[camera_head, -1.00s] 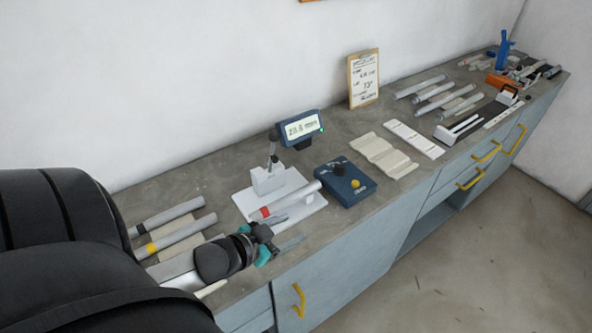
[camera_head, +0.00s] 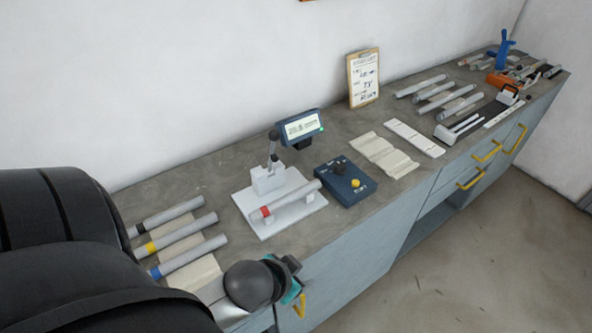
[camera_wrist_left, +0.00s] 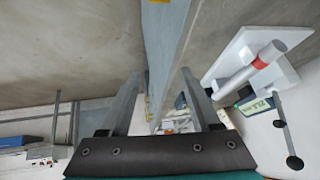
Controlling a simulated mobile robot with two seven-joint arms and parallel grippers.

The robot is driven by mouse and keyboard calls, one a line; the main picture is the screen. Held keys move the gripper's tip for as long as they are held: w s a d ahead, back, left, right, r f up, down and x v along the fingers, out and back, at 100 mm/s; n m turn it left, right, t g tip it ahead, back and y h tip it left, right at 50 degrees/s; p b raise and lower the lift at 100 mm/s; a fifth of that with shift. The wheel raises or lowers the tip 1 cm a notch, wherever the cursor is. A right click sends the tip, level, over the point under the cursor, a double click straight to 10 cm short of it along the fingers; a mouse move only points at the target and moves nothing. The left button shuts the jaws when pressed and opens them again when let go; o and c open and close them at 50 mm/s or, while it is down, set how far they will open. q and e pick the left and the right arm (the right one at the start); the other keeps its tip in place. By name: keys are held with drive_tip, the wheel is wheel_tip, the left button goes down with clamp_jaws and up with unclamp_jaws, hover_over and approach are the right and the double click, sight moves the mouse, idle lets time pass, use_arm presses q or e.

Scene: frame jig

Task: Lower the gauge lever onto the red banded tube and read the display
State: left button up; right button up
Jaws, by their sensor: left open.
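The red banded tube (camera_head: 288,199) lies across the white gauge base (camera_head: 247,218), its red band at the near left end. It also shows in the wrist view (camera_wrist_left: 241,75). The gauge lever (camera_head: 272,150) stands up behind the tube with a dark knob, apart from the tube. My left gripper (camera_wrist_left: 158,105) is open and empty, in front of the gauge near the bench's front edge (camera_head: 290,282). My right gripper is not in view.
Yellow and blue banded tubes (camera_head: 190,256) and a dark banded one lie on a cream rack at left. A blue control box (camera_head: 345,182) with a yellow button sits right of the gauge. A clipboard (camera_head: 364,78) stands behind. More tubes and trays fill the right.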

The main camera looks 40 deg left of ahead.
use_arm(q)
drive_tip(key=s+d+f+g+b, duration=0.2)
drive_tip(key=s+f+b, duration=0.1)
drive_tip(key=f, duration=0.7)
drive_tip(key=s+d+f+g+b, duration=0.2)
drive_tip(key=s+d+f+b, duration=0.1)
drive_tip(key=f, duration=0.8)
drive_tip(key=shift+s+d+f+m+h+b, duration=0.15)
drive_tip(key=shift+s+f+m+h+b, duration=0.15)
drive_tip(key=shift+s+h, duration=0.1)
